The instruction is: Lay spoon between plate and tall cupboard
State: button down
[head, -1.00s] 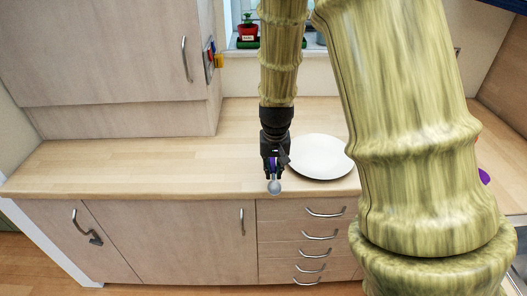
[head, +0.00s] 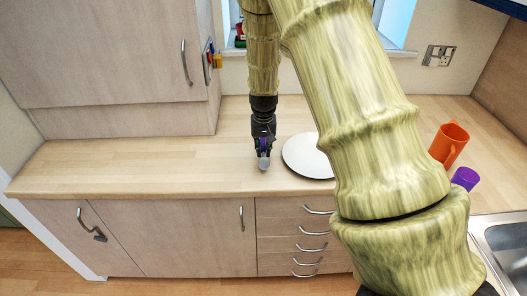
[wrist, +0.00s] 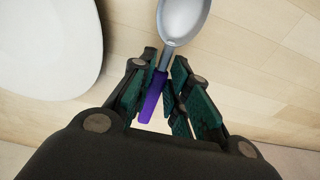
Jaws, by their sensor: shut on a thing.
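My gripper (head: 263,158) is shut on the spoon and stands just left of the plate, near the front edge of the worktop. The spoon's grey bowl (head: 263,165) shows at the fingertips in the head view. In the wrist view the spoon (wrist: 181,18) has its purple handle between the finger pads and its grey bowl pointing away. The white plate (head: 304,158) lies on the worktop, partly hidden by my arm; it also shows in the wrist view (wrist: 45,45). The tall cupboard (head: 110,55) stands at the left. Whether the spoon touches the worktop is unclear.
The wooden worktop (head: 150,165) is clear between the cupboard and my gripper. An orange mug (head: 448,145) and a purple cup (head: 465,178) stand at the right, near the sink (head: 505,240). A window is behind my arm.

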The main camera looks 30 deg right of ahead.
aim_at(263, 154)
jog(key=shift+f+p, duration=0.5)
jog(key=shift+f, duration=0.85)
jog(key=shift+f, duration=0.1)
jog(key=c, duration=1.4)
grip_release()
jog(key=shift+w, duration=0.1)
jog(key=shift+o, duration=0.2)
notch_tip(263, 154, up, 12)
jog(key=s+b, duration=0.1)
jog(key=b, duration=0.2)
jog(key=shift+s+a, duration=0.2)
jog(key=shift+a, duration=0.2)
